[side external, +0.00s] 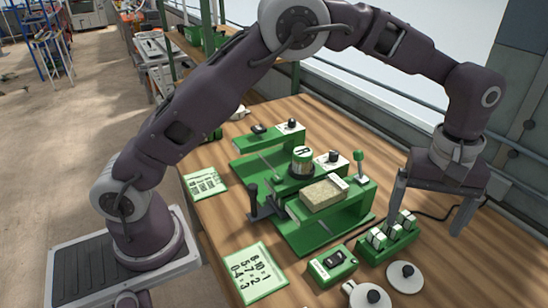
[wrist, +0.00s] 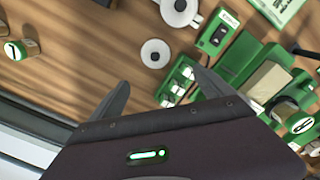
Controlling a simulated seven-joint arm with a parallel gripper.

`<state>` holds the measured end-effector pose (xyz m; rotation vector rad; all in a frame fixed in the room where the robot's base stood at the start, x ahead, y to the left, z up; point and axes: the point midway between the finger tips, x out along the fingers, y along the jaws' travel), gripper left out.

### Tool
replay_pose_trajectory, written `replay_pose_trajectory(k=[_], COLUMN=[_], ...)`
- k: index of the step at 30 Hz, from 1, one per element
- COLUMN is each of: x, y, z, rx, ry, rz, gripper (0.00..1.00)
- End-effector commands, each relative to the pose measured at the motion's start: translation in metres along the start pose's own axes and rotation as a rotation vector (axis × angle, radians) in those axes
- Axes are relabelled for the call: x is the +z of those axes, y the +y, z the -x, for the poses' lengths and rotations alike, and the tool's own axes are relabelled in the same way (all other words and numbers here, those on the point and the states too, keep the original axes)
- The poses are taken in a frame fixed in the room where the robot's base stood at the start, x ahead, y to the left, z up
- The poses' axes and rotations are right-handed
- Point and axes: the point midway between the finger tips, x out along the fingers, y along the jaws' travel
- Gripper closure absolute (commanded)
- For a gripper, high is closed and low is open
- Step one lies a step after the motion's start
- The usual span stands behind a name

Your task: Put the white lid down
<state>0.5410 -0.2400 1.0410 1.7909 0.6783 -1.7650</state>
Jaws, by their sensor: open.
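A white round lid (side external: 404,277) with a dark knob lies flat, knob up, on the wooden table near the front right. It also shows in the wrist view (wrist: 155,53), just beyond my fingertips. My gripper (side external: 423,236) is open and empty, pointing down behind the lid. In the wrist view its two fingers (wrist: 160,77) are spread wide with nothing between them.
A green block with several white pieces (side external: 390,236) stands close to one finger. The green seeder (side external: 290,236) holds a tan block (side external: 324,194) and a labelled jar (side external: 302,160). A green switch box (side external: 333,265) is nearby.

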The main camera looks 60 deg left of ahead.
Motion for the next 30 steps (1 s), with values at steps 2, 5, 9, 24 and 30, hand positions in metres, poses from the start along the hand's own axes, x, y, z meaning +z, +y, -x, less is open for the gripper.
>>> replay_pose_trajectory(k=[2,5,9,24,30], x=[-0.011,-0.015,0.004,0.076,0.076], y=[-0.029,-0.088,-0.188,-0.333,-0.332], z=[0.046,0.104,0.155,0.125,0.125], rx=[0.052,0.119,0.191,0.161,0.162], ry=[0.020,0.066,0.183,0.456,0.455], rz=[-0.054,-0.176,-0.374,-0.740,-0.739], gripper=[0.09,0.09,0.09,0.09,0.09])
